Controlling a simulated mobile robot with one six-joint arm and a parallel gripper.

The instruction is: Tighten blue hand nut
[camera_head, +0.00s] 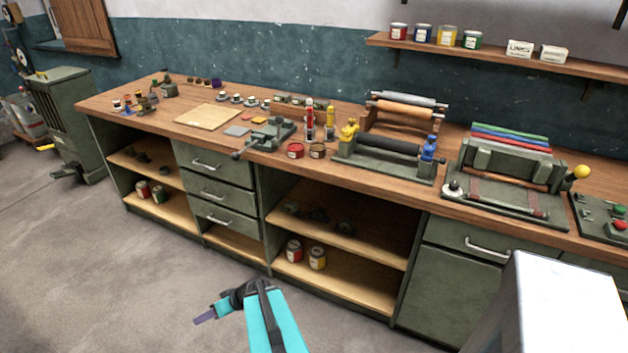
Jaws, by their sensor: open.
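What looks like the blue hand nut (429,150) stands upright at the right end of a green roller frame (385,168) on the workbench. A similar yellow hand nut (349,132) stands at the frame's left end. A dark roller (388,146) lies between them. How far the blue nut is screwed down cannot be told at this size. My gripper (204,318) is low over the floor in front of the bench, far left of and below the blue nut. It is open, with nothing visible in it, and points left. My arm partly hides its shape.
The wooden workbench (340,192) runs along the wall. Red and dark round tins (295,150) sit left of the roller frame. A press (505,180) with a yellow-knobbed lever (579,172) stands to its right. A shelf (480,53) with paint cans hangs above. The floor (110,260) in front is clear.

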